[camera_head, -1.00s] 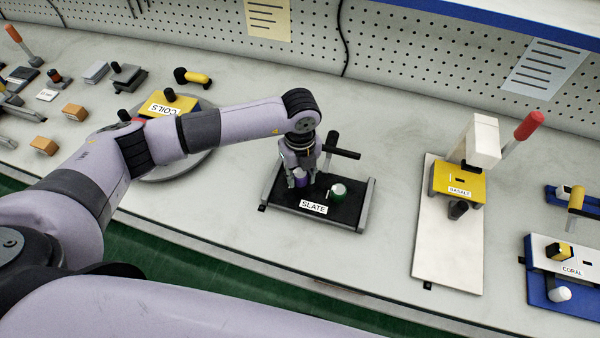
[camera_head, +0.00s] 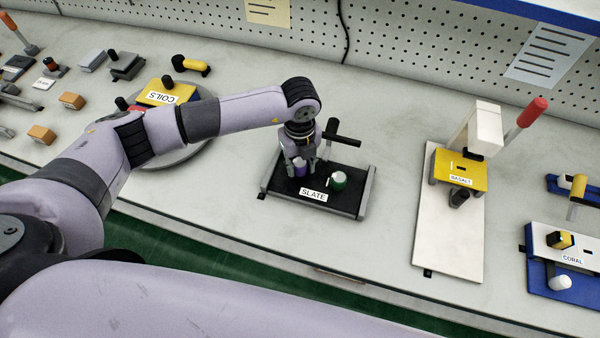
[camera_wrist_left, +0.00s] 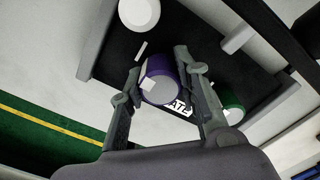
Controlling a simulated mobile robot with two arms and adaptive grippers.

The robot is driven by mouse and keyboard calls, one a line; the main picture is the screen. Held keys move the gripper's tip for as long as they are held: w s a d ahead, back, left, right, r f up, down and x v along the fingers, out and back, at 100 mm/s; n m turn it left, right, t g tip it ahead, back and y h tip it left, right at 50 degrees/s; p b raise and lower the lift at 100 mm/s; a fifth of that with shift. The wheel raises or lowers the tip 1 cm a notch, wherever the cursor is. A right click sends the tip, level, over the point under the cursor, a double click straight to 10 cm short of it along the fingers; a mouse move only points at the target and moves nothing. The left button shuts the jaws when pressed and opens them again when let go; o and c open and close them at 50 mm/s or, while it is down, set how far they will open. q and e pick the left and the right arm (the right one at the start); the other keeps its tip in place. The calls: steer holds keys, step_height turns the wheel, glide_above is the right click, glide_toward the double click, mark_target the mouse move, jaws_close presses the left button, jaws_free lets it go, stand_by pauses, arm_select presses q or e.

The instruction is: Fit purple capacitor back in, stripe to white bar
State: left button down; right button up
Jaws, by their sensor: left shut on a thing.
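The purple capacitor (camera_wrist_left: 158,68) is between the two fingers of my left gripper (camera_wrist_left: 160,88) in the left wrist view, and the gripper is shut on it. In the head view the left gripper (camera_head: 301,168) holds the purple capacitor (camera_head: 300,172) over the left part of the black SLATE board (camera_head: 345,204). A pale patch shows on the capacitor's near end. A short white bar (camera_wrist_left: 141,50) lies on the board close beside the capacitor. I cannot tell whether the capacitor touches the board. My right gripper is out of view.
A green capacitor (camera_head: 338,181) stands on the board to the right, and a black handle (camera_head: 343,140) rises behind. A white round thing (camera_wrist_left: 138,12) shows at the wrist view's top. The BASALT (camera_head: 459,172) and CORAL (camera_head: 588,256) fixtures stand right, COILS (camera_head: 160,97) left.

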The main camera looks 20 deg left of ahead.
arm_select(q)
steer(key=shift+f+b, duration=0.75)
steer(key=shift+f, duration=0.2)
stand_by(0.8)
steer(key=c, duration=1.1)
jaws_free()
steer(key=shift+r, duration=0.1)
step_height(320, 180, up, 12)
steer(key=shift+f, duration=0.1)
